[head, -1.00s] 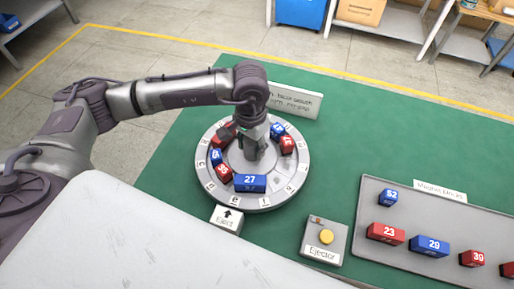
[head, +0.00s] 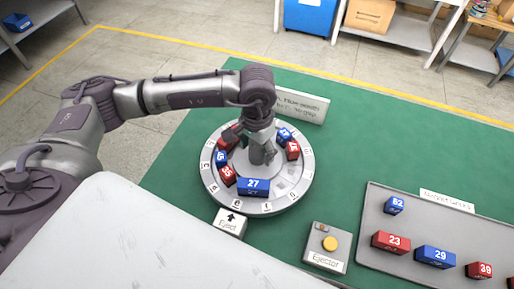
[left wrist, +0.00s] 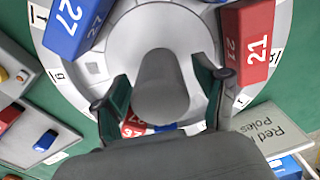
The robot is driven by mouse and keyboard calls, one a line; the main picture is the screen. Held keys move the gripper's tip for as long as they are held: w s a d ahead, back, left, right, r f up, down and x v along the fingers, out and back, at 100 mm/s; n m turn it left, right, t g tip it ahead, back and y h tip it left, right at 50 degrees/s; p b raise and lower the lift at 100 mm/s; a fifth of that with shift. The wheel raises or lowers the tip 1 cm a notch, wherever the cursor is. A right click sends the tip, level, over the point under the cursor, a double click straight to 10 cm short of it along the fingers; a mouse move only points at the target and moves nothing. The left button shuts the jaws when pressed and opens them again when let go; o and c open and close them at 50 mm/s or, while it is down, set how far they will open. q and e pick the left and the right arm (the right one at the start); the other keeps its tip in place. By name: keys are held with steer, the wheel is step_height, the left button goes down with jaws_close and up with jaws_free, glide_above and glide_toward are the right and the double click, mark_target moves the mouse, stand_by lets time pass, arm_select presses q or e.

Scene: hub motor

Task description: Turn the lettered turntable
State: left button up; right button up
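The lettered turntable (head: 208,186) is a round grey disc on the green mat, with letters around its rim and red and blue numbered blocks on it. The blue block 27 (head: 253,187) sits at its near side. My left gripper (head: 262,155) points down at the turntable's centre. In the left wrist view its two fingers (left wrist: 165,95) stand apart on either side of a grey rounded knob (left wrist: 165,80), with gaps visible. The red block 21 (left wrist: 248,45) and blue block 27 (left wrist: 78,25) lie beyond the fingers. My right gripper is not in view.
A grey tray (head: 405,262) with numbered blocks lies at the right. A lettered sign (head: 300,106) stands behind the turntable.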

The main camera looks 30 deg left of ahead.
arm_select(q)
step_height(320, 180, up, 12)
stand_by(0.6)
stand_by(0.8)
